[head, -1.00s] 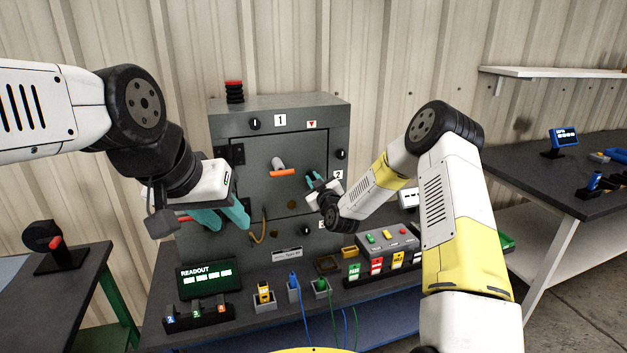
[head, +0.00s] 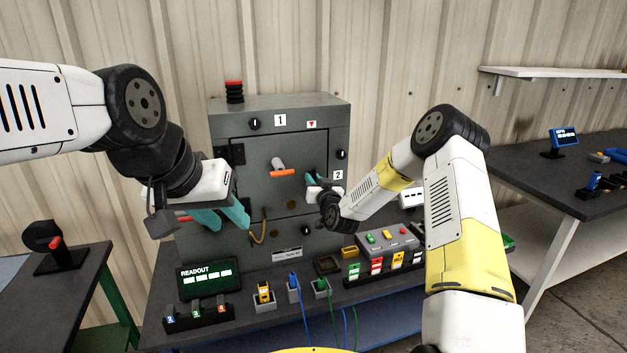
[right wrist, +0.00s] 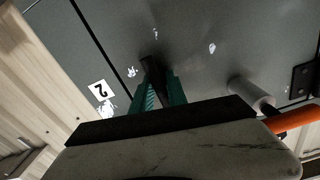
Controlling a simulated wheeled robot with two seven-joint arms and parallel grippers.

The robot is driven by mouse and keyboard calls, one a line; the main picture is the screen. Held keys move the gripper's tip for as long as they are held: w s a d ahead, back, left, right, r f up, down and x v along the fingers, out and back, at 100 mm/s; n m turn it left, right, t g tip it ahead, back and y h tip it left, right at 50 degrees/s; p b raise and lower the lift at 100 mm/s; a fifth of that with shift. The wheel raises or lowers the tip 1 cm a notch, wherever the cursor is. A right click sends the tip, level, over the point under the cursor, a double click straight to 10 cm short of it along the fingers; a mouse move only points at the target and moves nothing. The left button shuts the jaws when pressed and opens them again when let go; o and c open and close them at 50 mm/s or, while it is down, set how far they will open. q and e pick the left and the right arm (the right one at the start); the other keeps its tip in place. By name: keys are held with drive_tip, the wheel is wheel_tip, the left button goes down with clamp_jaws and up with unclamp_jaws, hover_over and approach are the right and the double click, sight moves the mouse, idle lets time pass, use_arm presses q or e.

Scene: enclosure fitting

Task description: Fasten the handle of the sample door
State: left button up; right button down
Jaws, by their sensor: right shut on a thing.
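The sample door (head: 260,155) is a dark grey panel, apparently closed, in the front of a grey cabinet (head: 225,117). A grey post with an orange bar (head: 283,172) stands out from its middle, and it also shows in the right wrist view (right wrist: 285,118). My right gripper (head: 311,178) is at the door's right side, near label 2. In the right wrist view its teal fingers (right wrist: 160,90) are shut on a dark handle (right wrist: 152,70). The fingers hide part of the handle. My left gripper (head: 222,222) is open before the cabinet's lower left, its teal fingers apart.
A readout box (head: 208,279), small blocks in holders and a grey button box (head: 388,238) stand on the bench before the cabinet. Side tables flank the bench. Blue and green cables hang over its front edge.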

idle(0.3)
drive_tip(key=c, duration=1.4)
unclamp_jaws()
drive_tip(key=shift+s, duration=0.1)
drive_tip(key=v, duration=0.7)
drive_tip(key=shift+s+d, duration=0.15)
drive_tip(key=shift+s, duration=0.15)
